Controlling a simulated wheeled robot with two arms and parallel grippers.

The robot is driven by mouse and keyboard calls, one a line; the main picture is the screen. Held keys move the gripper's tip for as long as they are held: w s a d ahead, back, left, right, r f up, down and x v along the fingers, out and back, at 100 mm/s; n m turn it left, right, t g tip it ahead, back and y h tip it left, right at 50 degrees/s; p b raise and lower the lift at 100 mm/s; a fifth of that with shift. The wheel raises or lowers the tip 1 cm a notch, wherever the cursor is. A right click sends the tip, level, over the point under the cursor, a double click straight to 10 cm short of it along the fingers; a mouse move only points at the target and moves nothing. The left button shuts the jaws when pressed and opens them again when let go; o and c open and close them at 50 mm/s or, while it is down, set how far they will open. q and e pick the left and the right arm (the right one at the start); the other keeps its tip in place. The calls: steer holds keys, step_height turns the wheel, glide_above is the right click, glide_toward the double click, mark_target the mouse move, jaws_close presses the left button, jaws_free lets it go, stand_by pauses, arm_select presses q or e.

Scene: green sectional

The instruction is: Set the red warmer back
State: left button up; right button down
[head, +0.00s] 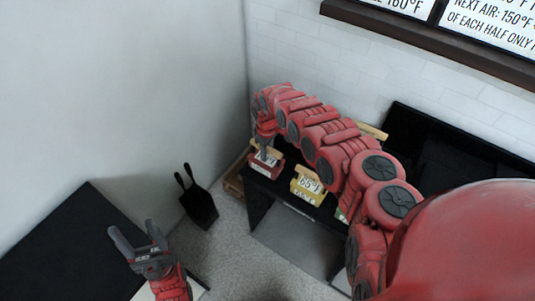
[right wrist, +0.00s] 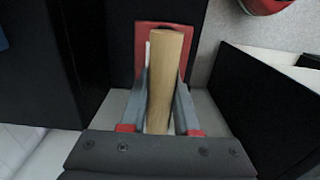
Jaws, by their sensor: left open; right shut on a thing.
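The red warmer (head: 262,169) is a small red box with a white label and a pale wooden handle. It is at the left end of the black counter in the head view; I cannot tell whether it touches the top. My right gripper (head: 265,146) is above it, shut on its handle. In the right wrist view the handle (right wrist: 168,65) lies between the two fingers, with the red body (right wrist: 143,36) beyond. My left gripper (head: 138,244) is open and empty at the lower left, far from the warmer.
A yellow warmer (head: 306,188) stands right of the red one on the black counter (head: 257,184). A green one is mostly hidden behind my right arm. A black dustpan-like thing (head: 198,206) is by the left wall. A dark surface (head: 70,250) fills the lower left.

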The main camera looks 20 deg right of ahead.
steer(key=shift+d+f, duration=0.15)
steer(key=shift+f, duration=0.3)
steer(key=c, duration=0.6)
jaws_free()
steer(key=shift+s+f, duration=0.1)
steer(key=shift+c, duration=0.2)
